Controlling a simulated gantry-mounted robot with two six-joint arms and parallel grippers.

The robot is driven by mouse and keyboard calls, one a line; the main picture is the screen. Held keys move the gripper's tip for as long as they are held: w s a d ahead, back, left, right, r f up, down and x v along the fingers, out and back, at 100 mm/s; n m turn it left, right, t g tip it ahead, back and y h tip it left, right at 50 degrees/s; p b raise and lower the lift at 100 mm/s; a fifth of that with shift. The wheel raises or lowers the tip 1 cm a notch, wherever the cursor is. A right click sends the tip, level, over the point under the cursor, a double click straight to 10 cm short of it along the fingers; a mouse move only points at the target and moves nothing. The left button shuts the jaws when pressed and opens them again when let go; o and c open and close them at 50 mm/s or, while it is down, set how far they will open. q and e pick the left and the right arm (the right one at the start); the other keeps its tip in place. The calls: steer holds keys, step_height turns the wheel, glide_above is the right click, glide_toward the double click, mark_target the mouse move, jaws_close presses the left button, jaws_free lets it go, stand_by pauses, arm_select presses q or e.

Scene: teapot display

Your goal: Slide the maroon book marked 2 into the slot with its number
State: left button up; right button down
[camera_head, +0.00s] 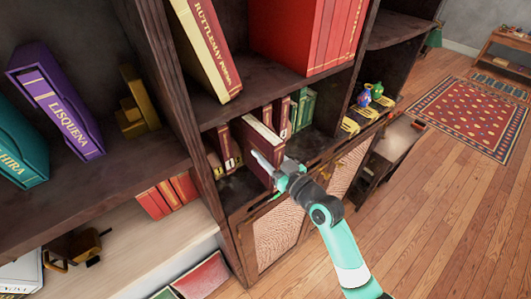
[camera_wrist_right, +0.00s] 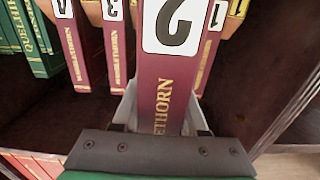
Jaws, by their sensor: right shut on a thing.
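The maroon book marked 2 (camera_head: 264,138) stands roughly upright in the shelf compartment, its spine toward me. In the right wrist view the book (camera_wrist_right: 164,85) has a white label with a 2, upside down in the picture. My right gripper (camera_head: 276,168) is shut on the lower part of its spine; its fingers (camera_wrist_right: 160,118) sit on both sides. Maroon books marked 3 (camera_wrist_right: 114,40) and 1 (camera_wrist_right: 213,40) stand farther back on either side of it. The slot behind the book is mostly hidden by the book itself. My left gripper is not in view.
Another maroon book (camera_wrist_right: 68,45) and green books (camera_wrist_right: 30,40) stand beyond book 3. A dark wooden upright (camera_head: 185,110) bounds the compartment at left. Large red volumes (camera_head: 310,35) stand on the shelf above. Small colored figures (camera_head: 364,97) sit at right.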

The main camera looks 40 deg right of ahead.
steer(key=shift+w+d+r+b, duration=0.15)
steer(key=shift+w+b, duration=0.45)
steer(key=shift+w, duration=0.55)
steer(key=shift+w+d+f+b, duration=0.1)
steer(key=shift+w+b, duration=0.5)
steer(key=shift+w, duration=0.5)
steer(key=shift+w+d+r+b, duration=0.1)
steer(key=shift+w+d+b, duration=0.1)
steer(key=shift+w+b, duration=1.45)
steer(key=shift+w+d+b, duration=0.15)
steer(key=shift+w+b, duration=0.85)
steer(key=shift+w, duration=0.7)
steer(key=shift+w+d+b, duration=0.15)
steer(key=shift+w+b, duration=1.35)
steer(key=shift+b, duration=0.2)
steer(key=shift+c, duration=2.2)
jaws_free()
steer(key=shift+o, duration=0.4)
steer(key=shift+f, duration=0.25)
steer(key=p, duration=0.1)
glide_toward(243, 131)
steer(key=w+f, duration=0.1)
steer(key=w+d+f, duration=0.2)
steer(key=w, duration=0.1)
steer(key=shift+w, duration=0.15)
